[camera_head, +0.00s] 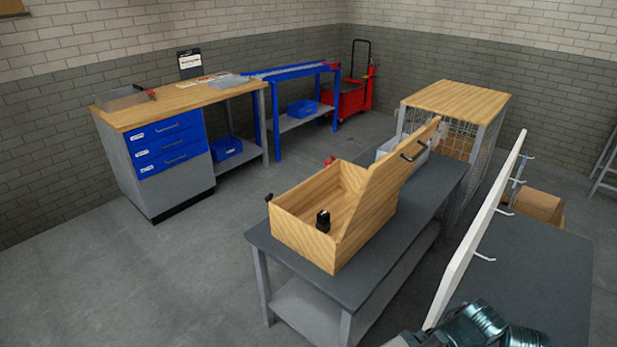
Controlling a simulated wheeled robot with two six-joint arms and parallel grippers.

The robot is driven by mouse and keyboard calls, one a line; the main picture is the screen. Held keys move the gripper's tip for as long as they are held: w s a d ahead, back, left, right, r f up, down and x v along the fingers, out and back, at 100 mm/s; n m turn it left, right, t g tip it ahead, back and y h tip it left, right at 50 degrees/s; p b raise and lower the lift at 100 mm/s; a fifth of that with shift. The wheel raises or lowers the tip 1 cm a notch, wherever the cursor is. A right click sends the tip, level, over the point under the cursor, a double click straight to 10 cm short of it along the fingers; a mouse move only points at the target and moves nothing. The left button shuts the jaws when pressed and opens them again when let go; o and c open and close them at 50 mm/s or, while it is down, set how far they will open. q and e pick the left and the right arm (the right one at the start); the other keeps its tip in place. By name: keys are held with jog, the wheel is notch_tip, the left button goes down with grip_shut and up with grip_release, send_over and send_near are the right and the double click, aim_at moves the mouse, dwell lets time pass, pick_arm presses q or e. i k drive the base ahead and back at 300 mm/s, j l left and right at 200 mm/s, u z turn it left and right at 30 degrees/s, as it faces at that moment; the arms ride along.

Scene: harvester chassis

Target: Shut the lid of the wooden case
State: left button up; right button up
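The wooden case (300,235) sits on a dark grey bench top in the middle of the camera_head view. Its lid (385,187) is open, raised and leaning up along the right side of the case. A dark handle (413,150) is on the lid near its upper end. The top of the case is uncovered and part of its inside shows. A black fitting (322,220) is at the front side of the case. Another small dark fitting (268,197) is at its left corner.
The grey bench (400,234) has bare top around the case. A white panel with hooks (474,234) stands to its right. A wood-topped wire cage (457,98) stands behind it. A workbench with blue drawers (166,142) is at the left, with open floor between.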

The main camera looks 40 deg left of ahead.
aim_at(384, 176)
jog(key=i+u, duration=0.1)
jog(key=u, duration=1)
jog(key=i+l, duration=0.3)
jog(key=k+j, duration=0.1)
jog(key=l, duration=0.35)
jog(key=k+l, duration=0.1)
jog(key=l, duration=0.25)
